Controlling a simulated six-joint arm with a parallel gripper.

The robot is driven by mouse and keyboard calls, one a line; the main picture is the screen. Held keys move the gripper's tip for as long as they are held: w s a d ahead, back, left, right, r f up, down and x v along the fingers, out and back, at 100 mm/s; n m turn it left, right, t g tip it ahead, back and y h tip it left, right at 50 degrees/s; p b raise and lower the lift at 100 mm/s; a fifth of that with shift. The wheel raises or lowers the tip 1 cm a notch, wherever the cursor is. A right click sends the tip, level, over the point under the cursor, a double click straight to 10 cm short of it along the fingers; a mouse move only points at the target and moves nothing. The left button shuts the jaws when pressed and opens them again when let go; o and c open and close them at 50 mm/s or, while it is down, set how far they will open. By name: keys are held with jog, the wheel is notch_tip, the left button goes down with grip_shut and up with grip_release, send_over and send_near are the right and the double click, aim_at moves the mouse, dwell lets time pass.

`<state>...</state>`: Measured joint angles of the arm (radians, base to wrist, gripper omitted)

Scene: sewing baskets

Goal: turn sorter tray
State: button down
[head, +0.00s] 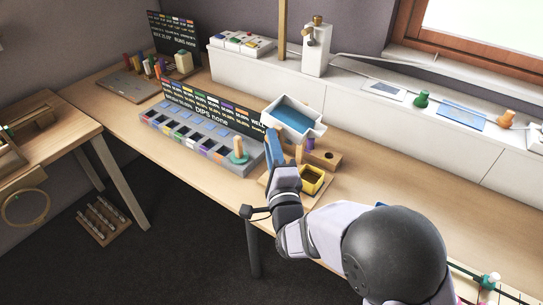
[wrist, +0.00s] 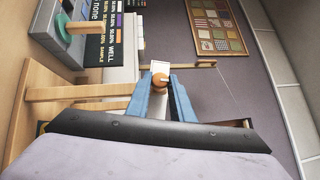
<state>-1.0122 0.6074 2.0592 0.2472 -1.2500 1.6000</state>
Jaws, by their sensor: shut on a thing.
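The long grey sorter tray (head: 205,140) lies on the wooden desk, with rows of compartments and coloured labels. A pale piece is just beyond the knob. In the head view my gripper is right of the sorter tray and apart from the teal peg; the knob is hidden there.
A white basin with a blue inside (head: 313,130) is close behind my fingers. A black sign (head: 205,108) stands behind the tray. The desk's right part is largely clear.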

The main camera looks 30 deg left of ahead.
jog(key=m+t+b, duration=0.2)
jog(key=b, duration=0.5)
jog(key=f+m+t+b, duration=0.1)
jog(key=m+b, duration=0.2)
jog(key=b, duration=0.5)
jog(key=shift+a+f+t+y, duration=0.1)
jog(key=shift+a+t+y, duration=0.05)
jog(key=shift+t+y, duration=0.25)
jog(key=shift+r+m+t+b, duration=0.3)
jog(key=shift+m+b, duration=0.1)
jog(key=shift+b, duration=0.4)
jog(key=c, duration=1.6)
grip_release()
jog(key=shift+s, duration=0.1)
jog(key=v, duration=0.7)
jog(key=shift+s+f+b, duration=0.1)
jog(key=shift+b, duration=0.3)
